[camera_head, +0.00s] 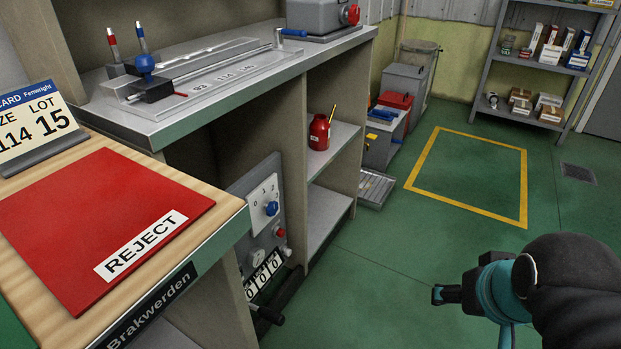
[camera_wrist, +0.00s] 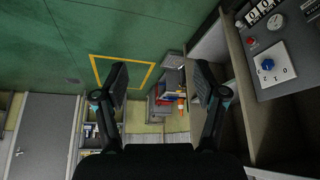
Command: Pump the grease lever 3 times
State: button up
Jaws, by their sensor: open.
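A black lever with a dark grip (camera_head: 270,315) sits low at the front of the bench, just below a counter (camera_head: 264,275) whose digits read 0 0 0. I cannot tell for sure that it is the grease lever. The counter also shows at the upper right of the wrist view (camera_wrist: 262,10), where I cannot make out the lever. My gripper (camera_head: 438,294) is over the green floor to the right of the lever, well apart from it. In the wrist view my gripper (camera_wrist: 161,82) has its two fingers wide apart with nothing between them.
A grey panel (camera_head: 258,190) with a blue knob (camera_head: 271,208) and red button is above the counter. A red oil can (camera_head: 319,132) stands on a shelf under the bench. A red REJECT mat (camera_head: 90,220) lies at left. Floor within the yellow outline (camera_head: 467,141) is clear.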

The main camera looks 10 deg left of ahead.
aim_at(265, 313)
jog(key=u, duration=0.8)
jog(key=k, duration=0.3)
jog(key=u, duration=1.15)
jog(key=k, duration=1.25)
jog(key=z, duration=0.35)
jog(key=i, duration=0.75)
jog(key=z, duration=0.65)
jog(key=i, duration=0.8)
jog(key=u, duration=0.25)
